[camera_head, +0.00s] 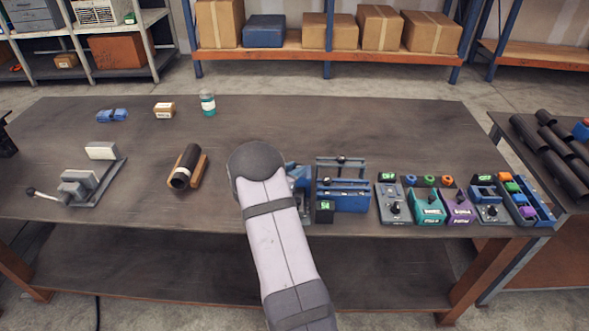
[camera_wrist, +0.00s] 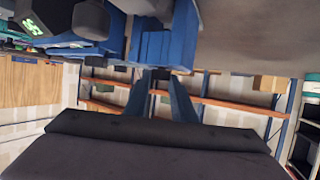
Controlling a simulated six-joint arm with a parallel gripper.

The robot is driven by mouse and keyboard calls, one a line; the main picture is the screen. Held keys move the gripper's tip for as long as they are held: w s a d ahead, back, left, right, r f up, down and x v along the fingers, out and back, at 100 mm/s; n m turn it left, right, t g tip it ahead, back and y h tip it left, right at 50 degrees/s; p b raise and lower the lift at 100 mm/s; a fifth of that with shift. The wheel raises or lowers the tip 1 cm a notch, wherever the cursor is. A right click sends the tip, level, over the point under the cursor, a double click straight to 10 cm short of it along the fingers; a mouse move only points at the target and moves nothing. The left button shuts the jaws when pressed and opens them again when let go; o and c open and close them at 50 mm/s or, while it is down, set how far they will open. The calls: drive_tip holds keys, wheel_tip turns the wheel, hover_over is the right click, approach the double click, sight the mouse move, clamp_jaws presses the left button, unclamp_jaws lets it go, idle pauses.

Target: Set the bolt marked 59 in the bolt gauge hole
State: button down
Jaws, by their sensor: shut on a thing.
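My gripper (camera_wrist: 160,92) points away from the wrist camera, and its two blue-grey fingers stand slightly apart. It is shut on a small dark part, mostly hidden between the fingertips; I cannot read a number on it. In the head view my arm covers most of the gripper, which is beside the left end of a blue rack (camera_head: 345,202). The rack has dark crossbars and a small block with a green display (camera_head: 325,211). Blue blocks also show close to the fingers in the wrist view (camera_wrist: 155,45). I cannot make out the gauge hole or the mark 59.
Right of the rack stand a grey box (camera_head: 391,206), a teal box (camera_head: 428,207), a purple box (camera_head: 458,208) and a blue tray (camera_head: 543,213) of coloured blocks. A dark pipe (camera_head: 186,166) on a wooden cradle and a grey clamp (camera_head: 85,185) are at left.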

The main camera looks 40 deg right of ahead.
drive_tip(key=c, duration=1)
unclamp_jaws()
drive_tip(key=shift+r, duration=0.1)
drive_tip(key=shift+r+p, duration=3.1)
drive_tip(key=shift+r, duration=0.35)
